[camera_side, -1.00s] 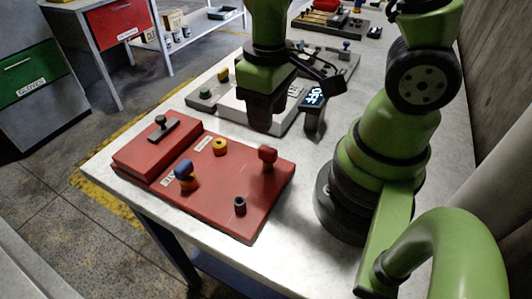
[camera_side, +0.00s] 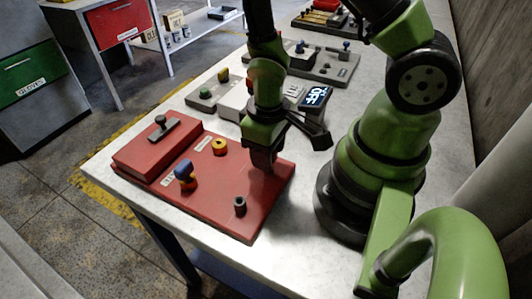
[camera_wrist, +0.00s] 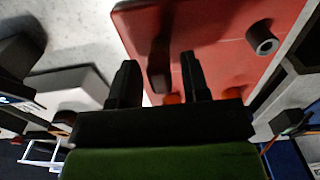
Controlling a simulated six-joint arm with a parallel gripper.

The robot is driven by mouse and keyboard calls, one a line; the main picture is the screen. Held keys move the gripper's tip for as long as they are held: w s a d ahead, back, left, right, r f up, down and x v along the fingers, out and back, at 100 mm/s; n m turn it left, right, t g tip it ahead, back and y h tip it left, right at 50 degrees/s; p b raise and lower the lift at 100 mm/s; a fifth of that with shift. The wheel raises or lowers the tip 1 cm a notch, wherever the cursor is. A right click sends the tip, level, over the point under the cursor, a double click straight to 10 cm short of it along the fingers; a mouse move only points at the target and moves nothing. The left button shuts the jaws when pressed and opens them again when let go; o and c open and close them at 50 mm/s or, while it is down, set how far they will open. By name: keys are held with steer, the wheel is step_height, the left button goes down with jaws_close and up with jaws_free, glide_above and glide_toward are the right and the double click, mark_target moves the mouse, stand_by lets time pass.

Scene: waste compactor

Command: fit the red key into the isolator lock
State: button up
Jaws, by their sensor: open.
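The red key stands on the right part of the red panel (camera_side: 220,200). My gripper (camera_side: 264,168) hides it in the side view. In the wrist view a dark reddish upright shape, which looks like the key (camera_wrist: 160,66), lies between my two open fingers, nearer the left one; contact cannot be told. A yellow ring-shaped socket (camera_side: 219,147) sits beside a white label, and a dark hollow cylinder (camera_side: 240,205) stands near the panel's front edge. The cylinder also shows in the wrist view (camera_wrist: 262,40). Which of them is the isolator lock I cannot tell.
A blue key (camera_side: 183,170) stands in an orange-yellow base on the panel. A raised red box (camera_side: 158,147) with a dark handle forms its left part. Bare table lies right of the panel.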

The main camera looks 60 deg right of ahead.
jaws_close()
steer(key=shift+r, duration=2.55)
steer(key=w+r, duration=0.3)
steer(key=w, duration=0.8)
steer(key=shift+w+r, duration=0.25)
